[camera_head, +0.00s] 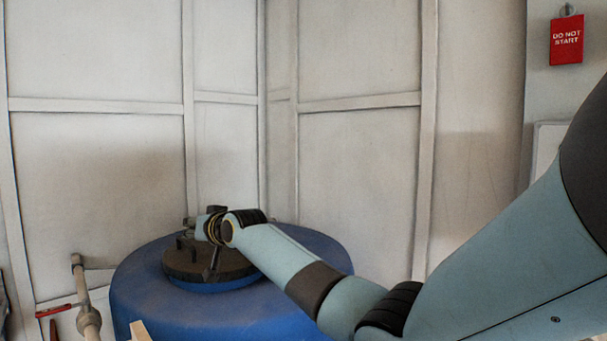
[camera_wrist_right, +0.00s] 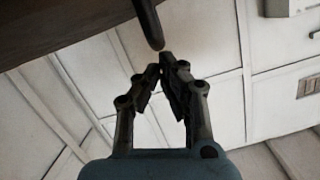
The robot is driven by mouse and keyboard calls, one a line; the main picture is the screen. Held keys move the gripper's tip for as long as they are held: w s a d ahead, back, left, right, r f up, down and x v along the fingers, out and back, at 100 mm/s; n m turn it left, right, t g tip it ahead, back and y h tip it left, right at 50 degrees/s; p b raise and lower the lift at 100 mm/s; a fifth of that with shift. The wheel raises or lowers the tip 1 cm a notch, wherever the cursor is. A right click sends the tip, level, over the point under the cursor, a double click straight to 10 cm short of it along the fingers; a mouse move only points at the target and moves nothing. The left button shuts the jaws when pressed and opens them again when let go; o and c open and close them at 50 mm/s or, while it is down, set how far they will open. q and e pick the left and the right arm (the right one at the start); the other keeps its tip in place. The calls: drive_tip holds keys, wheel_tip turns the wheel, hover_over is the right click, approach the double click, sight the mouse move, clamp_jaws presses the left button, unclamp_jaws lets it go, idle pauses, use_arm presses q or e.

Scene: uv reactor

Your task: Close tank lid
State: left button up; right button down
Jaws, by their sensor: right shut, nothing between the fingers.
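The blue tank (camera_head: 150,290) stands low in the middle of the head view. Its round dark lid (camera_head: 185,266) lies over the top opening and looks close to level. A blue ring shows under the lid's front edge. My right gripper (camera_head: 193,228) is over the lid, partly hidden behind its own wrist. In the wrist view the right gripper (camera_wrist_right: 163,65) is shut and empty, its fingertips close together. A dark rod (camera_wrist_right: 150,22) ends right by the fingertips; I cannot tell whether they touch. My left gripper is not in view.
A pale pipe (camera_head: 88,312) with a red handle (camera_head: 53,311) stands left of the tank. Pale panelled walls (camera_head: 350,180) rise behind it. A red "DO NOT START" tag (camera_head: 566,40) hangs at the upper right. My right arm fills the right side.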

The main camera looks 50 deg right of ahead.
drive_tip(key=shift+a+f, duration=0.1)
drive_tip(key=shift+f, duration=0.25)
drive_tip(key=shift+f, duration=0.1)
drive_tip(key=shift+r, duration=0.35)
drive_tip(key=s+r+p, duration=0.2)
drive_tip(key=s+r, duration=0.4)
drive_tip(key=s, duration=0.3)
drive_tip(key=shift+s, duration=0.4)
